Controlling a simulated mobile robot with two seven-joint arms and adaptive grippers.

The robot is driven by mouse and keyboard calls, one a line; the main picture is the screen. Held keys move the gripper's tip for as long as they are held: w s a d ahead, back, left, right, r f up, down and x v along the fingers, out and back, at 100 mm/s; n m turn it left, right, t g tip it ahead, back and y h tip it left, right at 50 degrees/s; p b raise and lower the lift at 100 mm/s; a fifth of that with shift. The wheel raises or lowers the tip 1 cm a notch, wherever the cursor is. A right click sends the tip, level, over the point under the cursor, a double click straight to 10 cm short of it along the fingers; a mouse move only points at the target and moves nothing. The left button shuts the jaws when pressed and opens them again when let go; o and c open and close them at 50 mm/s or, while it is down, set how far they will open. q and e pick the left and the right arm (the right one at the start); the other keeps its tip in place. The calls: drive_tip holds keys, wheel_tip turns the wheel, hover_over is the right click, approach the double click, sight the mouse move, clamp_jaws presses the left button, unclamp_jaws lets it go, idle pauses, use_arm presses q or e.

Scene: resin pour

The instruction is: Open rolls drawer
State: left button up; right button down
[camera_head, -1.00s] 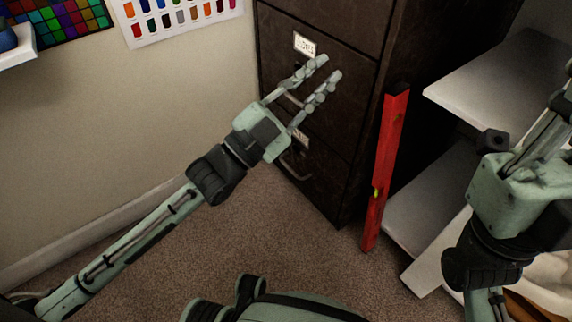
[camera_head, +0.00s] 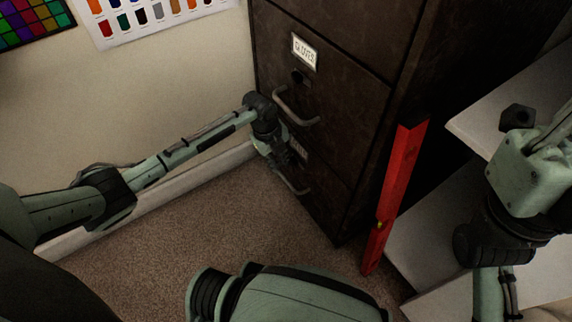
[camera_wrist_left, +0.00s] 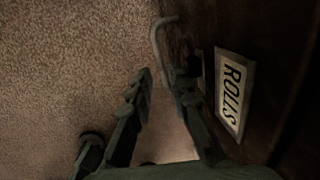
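The rolls drawer is the lower drawer of a dark cabinet, with its white "ROLLS" label (camera_wrist_left: 234,90) readable in the left wrist view. Its bent metal handle (camera_wrist_left: 157,40) shows there just beyond my fingertips. In the head view the handle (camera_head: 293,184) shows below my left gripper (camera_head: 297,152), whose hand partly covers the label. The drawer looks closed. My left gripper (camera_wrist_left: 162,78) is open, fingers apart, close to the drawer front; I cannot tell whether it touches the handle. My right gripper's body (camera_head: 530,172) is at the right edge; its fingertips are not clearly visible.
The drawer above carries a "GLOVES" label (camera_head: 304,52) and handle (camera_head: 294,106). A red level (camera_head: 394,195) leans upright by the cabinet's right side. White shelves (camera_head: 425,243) stand to the right. Carpet (camera_head: 235,225) in front of the cabinet is clear.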

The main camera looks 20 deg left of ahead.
sight(284, 177)
use_arm(q)
drive_tip(key=f+b, duration=0.1)
drive_tip(key=f, duration=0.3)
drive_tip(key=f+b, duration=0.1)
drive_tip(key=f, duration=0.1)
drive_tip(key=shift+w+d+f+b, duration=0.3)
drive_tip(key=shift+w+d+f, duration=0.1)
clamp_jaws()
